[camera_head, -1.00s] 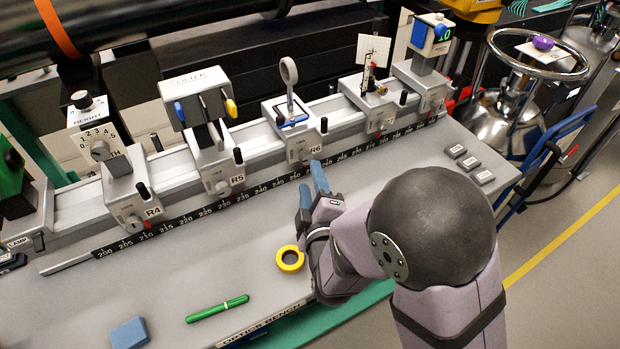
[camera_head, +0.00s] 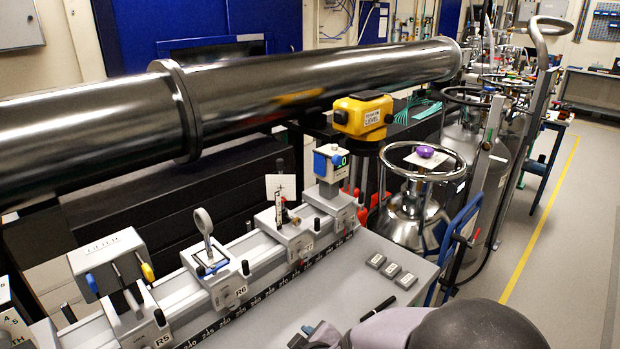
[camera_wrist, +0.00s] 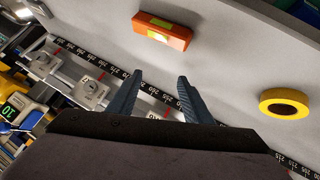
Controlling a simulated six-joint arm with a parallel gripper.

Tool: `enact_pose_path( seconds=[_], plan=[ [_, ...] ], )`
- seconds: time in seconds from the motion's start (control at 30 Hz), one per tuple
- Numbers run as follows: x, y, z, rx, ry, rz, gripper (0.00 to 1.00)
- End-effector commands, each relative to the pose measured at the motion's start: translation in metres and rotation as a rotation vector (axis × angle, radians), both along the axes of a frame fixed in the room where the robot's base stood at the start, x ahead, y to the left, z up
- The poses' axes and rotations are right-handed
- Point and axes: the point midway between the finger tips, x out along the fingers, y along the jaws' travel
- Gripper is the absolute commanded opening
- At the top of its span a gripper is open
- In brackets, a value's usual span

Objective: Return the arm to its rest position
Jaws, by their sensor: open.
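My gripper (camera_wrist: 160,95) shows in the wrist view with its two blue-grey fingers apart and nothing between them. It is over the optics bench (camera_wrist: 225,50), near the black number scale. In the head view my arm comes in at the bottom edge, and only a small part of the gripper shows there, beside the bench top (camera_head: 290,325). The rest of the gripper is cut off or hidden by my own arm.
The wrist view shows an orange block (camera_wrist: 162,30) and a yellow tape roll (camera_wrist: 285,104) on the bench. Carriers such as R6 (camera_head: 228,290) line the rail. Several small grey blocks (camera_head: 391,270) and a black pen-like object (camera_head: 378,308) lie on the bench. A steel vessel (camera_head: 412,220) stands beyond.

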Motion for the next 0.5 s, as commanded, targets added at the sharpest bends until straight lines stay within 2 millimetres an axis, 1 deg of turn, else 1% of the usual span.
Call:
enact_pose_path(
  seconds=[0.03,0.17,0.2,0.27,0.3,0.37,0.4,0.5],
  plan=[
    [-0.006,-0.018,0.005,0.022,0.071,-0.061,0.45],
    [-0.032,-0.058,0.003,0.062,0.265,-0.217,0.45],
    [-0.041,-0.07,0.004,0.071,0.321,-0.269,0.45],
    [-0.057,-0.089,0.007,0.083,0.406,-0.352,0.45],
    [-0.069,-0.101,0.009,0.089,0.46,-0.408,0.45],
    [-0.087,-0.118,0.013,0.095,0.538,-0.495,0.45],
    [-0.099,-0.129,0.015,0.098,0.586,-0.552,0.45],
    [-0.126,-0.15,0.023,0.097,0.684,-0.676,0.45]
  ],
)
